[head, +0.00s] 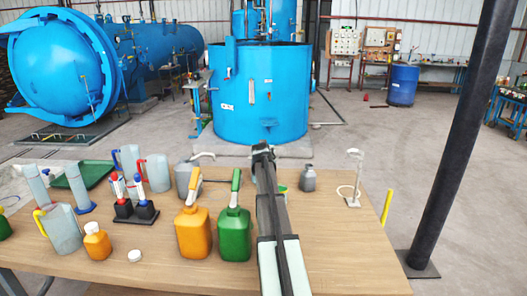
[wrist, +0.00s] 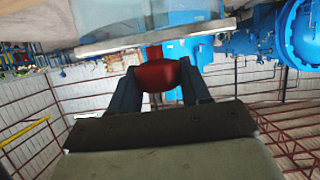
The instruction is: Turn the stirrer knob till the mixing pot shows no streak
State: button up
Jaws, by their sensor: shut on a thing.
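In the wrist view, a red knob (wrist: 160,76) with a narrow neck sits between the two dark fingers of my gripper (wrist: 160,90). The fingers are shut on its sides. The neck meets a pale grey slab (wrist: 150,37). In the head view, my gripper (head: 262,150) is over the back middle of the table, and my arm hides the knob. A small part of a yellow-green vessel (head: 282,188) shows just right of my arm; I cannot tell whether it is the mixing pot. No streak can be made out.
An orange jug (head: 193,234) and a green jug (head: 233,234) stand close left of my arm. A grey bottle (head: 308,180) and a white stand (head: 353,182) are to the right. A black rack (head: 135,213) is farther left. The table's front right (head: 350,255) is clear.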

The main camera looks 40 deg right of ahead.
jog(key=shift+m+g+h, duration=0.4)
jog(key=shift+m+g, duration=0.2)
dwell(0.3)
jog(key=o, duration=1)
jog(key=shift+c, duration=0.2)
jog(key=shift+a, duration=0.1)
jog(key=v, duration=1.3)
jog(key=shift+s+a, duration=0.25)
jog(key=shift+s, duration=0.05)
